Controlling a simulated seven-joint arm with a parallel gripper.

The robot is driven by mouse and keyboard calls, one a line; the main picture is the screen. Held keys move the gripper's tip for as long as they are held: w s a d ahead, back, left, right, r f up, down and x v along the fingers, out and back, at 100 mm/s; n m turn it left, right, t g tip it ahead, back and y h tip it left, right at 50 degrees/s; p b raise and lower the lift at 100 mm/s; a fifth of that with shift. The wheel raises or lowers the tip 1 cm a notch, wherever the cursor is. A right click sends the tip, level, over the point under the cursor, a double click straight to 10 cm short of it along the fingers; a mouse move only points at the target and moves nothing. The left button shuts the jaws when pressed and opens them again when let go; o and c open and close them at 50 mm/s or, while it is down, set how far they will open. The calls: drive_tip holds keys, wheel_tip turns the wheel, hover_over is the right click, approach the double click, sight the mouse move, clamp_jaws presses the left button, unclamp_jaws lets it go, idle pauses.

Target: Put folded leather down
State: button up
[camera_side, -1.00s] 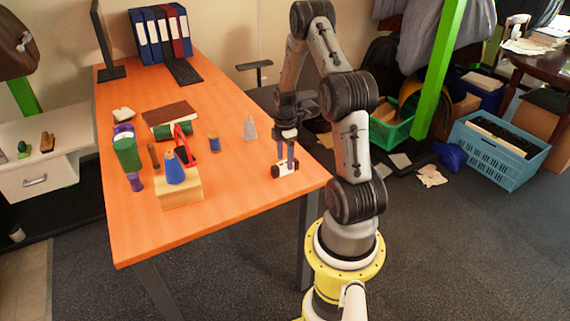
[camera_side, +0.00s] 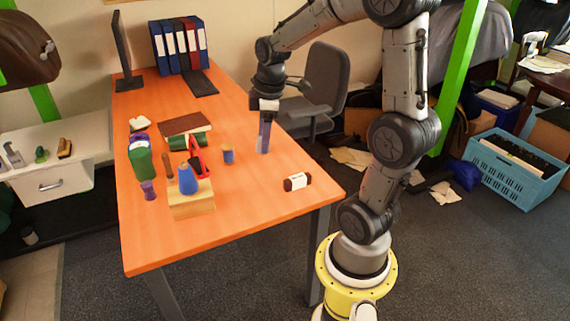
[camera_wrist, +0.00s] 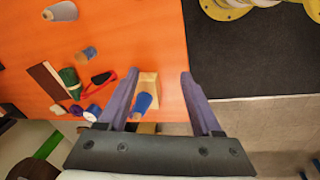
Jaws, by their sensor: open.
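My gripper (camera_side: 264,138) points down over the right part of the orange table (camera_side: 240,210), open, with nothing visible between its fingers. In the wrist view its two purple fingers (camera_wrist: 160,95) are spread wide apart. A small dark brown piece with a white band (camera_side: 297,181) lies on the table near the front right corner, apart from the gripper. A flat brown piece (camera_side: 184,124) lies farther back beside a green roll (camera_side: 190,141); it also shows in the wrist view (camera_wrist: 47,82). I cannot tell which brown piece is the folded leather.
Binders (camera_side: 180,45) and a monitor (camera_side: 123,52) are at the back. The table's front right is mostly clear.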

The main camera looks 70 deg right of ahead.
drive_tip(key=s+a+r+m+t, duration=0.1)
drive_tip(key=s+a+r+m, duration=0.1)
drive_tip(key=s+a, duration=0.3)
drive_tip(key=s+a+r+m+t+y, duration=0.1)
drive_tip(key=s+a, duration=0.4)
drive_tip(key=a, duration=0.7)
wheel_tip(320, 180, up, 2)
drive_tip(key=shift+s+a+r+m+t, duration=0.1)
drive_tip(key=shift+s+a+m+t, duration=0.25)
drive_tip(key=shift+m+t, duration=0.65)
